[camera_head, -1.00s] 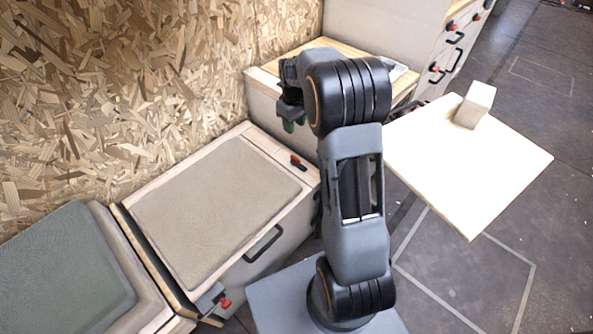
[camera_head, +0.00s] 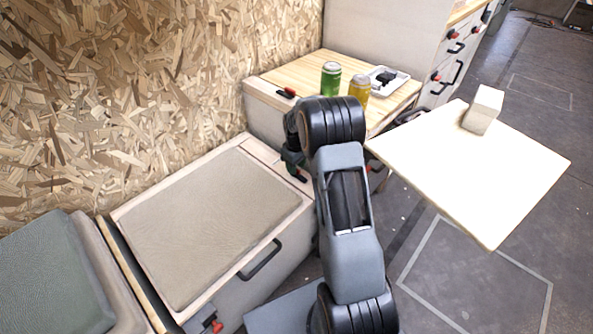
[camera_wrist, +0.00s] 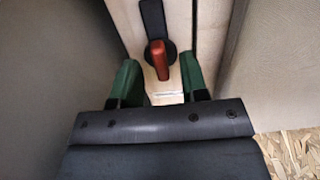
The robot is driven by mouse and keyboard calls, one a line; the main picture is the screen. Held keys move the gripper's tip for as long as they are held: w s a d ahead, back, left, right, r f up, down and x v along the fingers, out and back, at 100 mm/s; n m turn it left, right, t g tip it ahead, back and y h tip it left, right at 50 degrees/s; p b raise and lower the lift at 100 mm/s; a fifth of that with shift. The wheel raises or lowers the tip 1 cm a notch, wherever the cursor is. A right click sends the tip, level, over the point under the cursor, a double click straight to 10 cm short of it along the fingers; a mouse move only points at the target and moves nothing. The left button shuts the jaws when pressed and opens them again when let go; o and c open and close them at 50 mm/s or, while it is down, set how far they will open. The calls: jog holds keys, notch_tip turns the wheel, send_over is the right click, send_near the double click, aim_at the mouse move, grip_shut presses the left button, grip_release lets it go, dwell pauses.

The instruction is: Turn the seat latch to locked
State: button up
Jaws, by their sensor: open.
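The seat latch (camera_wrist: 158,60) shows in the wrist view. It has a red-orange handle end on a dark round base, with a black bar running up the picture along a pale wooden strip. My gripper (camera_wrist: 160,82) is open, its green fingers on either side of the strip, just below the red end in the picture. I see no contact with the latch. In the head view my gripper (camera_head: 294,163) is low over the right end of the bench seat (camera_head: 215,215). It mostly hides the latch there.
A pale table (camera_head: 480,180) holds a block (camera_head: 484,109). A chipboard wall (camera_head: 120,90) runs behind the seat.

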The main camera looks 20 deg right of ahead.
jog(key=shift+f, duration=0.65)
grip_shut()
